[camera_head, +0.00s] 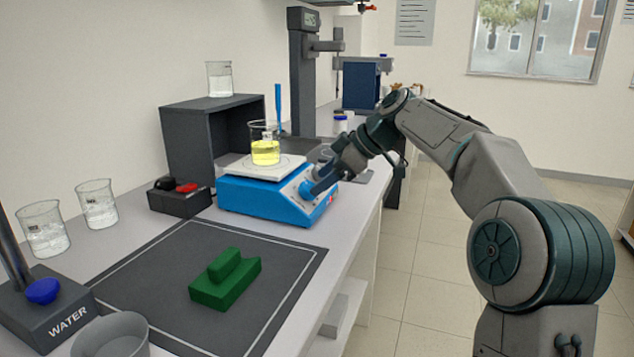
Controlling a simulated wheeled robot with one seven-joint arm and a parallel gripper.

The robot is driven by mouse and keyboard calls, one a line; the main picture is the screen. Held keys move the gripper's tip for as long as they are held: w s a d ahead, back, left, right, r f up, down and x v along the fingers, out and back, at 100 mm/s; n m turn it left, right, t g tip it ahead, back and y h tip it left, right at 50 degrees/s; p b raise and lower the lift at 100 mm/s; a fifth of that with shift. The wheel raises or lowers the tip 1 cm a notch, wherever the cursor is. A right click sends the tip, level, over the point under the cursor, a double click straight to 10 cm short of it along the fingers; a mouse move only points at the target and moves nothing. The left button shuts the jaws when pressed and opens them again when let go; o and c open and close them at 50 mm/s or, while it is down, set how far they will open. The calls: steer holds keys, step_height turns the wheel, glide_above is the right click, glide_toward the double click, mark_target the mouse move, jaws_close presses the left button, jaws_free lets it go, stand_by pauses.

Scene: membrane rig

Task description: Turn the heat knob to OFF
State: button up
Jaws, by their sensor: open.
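The blue hotplate (262,205) stands on the bench with a white top plate (240,165). A beaker of yellow liquid (265,150) sits on that plate.
A dark mat (170,270) with a green block (225,283) lies in front of the hotplate. A black box with a red switch (180,198) is left of it. Beakers (97,203) stand at left. A dark shelf (190,145) stands behind. Open floor (415,260) lies right of the bench.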

steer(key=p+v, duration=0.2)
steer(key=v, duration=0.9)
steer(key=shift+a+f, duration=0.1)
